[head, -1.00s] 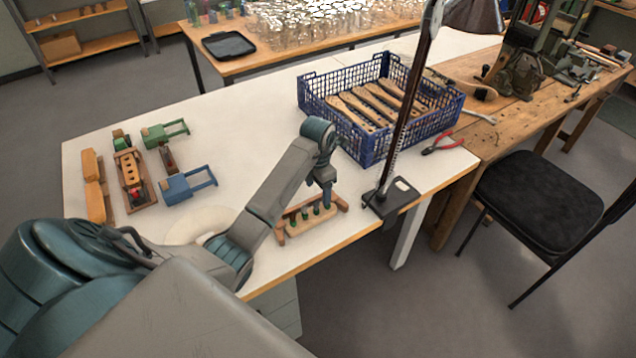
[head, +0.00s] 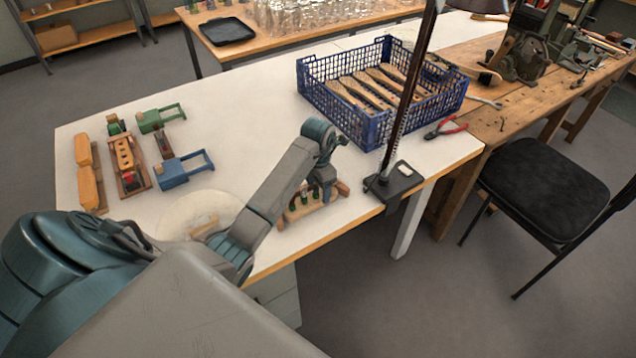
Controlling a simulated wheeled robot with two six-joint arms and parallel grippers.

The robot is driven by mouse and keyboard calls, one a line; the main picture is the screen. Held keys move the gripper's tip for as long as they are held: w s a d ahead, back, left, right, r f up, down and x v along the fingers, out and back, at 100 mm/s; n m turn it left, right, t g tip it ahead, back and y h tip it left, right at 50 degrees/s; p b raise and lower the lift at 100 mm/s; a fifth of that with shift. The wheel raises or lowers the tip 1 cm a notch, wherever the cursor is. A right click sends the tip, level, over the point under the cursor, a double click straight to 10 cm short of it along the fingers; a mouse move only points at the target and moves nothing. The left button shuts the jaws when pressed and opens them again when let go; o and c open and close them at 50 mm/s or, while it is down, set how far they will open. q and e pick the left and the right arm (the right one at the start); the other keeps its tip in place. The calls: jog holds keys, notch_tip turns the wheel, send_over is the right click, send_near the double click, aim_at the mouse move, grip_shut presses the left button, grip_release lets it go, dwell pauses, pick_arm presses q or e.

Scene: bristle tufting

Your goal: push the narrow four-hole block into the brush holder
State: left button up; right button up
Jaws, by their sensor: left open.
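A wooden block with a row of holes (head: 124,153) lies in a dark reddish wooden holder (head: 137,183) at the left of the white table. The holder has a green part at its far end and a red part at its near end. My left gripper (head: 325,180) is open above this rack, pointing down. My wrist and forearm hide part of the rack, and its contact with the gripper cannot be told. My right gripper is out of view.
Orange-tan blocks (head: 89,187), a green clamp-like tool (head: 157,119) and a blue one (head: 184,170) flank the holder. A pale round disc (head: 178,211) lies by my arm. A blue crate (head: 373,128) and a lamp base (head: 394,183) stand right. The table's middle is clear.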

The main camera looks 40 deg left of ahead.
aim_at(318, 195)
pick_arm(q)
notch_tip(318, 195, down, 4)
jog(key=shift+f+b, duration=0.1)
jog(key=shift+b, duration=0.95)
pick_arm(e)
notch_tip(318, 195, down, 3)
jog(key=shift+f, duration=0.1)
pick_arm(q)
jog(key=c, duration=1.1)
jog(key=shift+w+a, duration=0.3)
jog(key=shift+a, duration=0.65)
jog(key=shift+w+r, duration=0.1)
jog(key=shift+r, duration=0.2)
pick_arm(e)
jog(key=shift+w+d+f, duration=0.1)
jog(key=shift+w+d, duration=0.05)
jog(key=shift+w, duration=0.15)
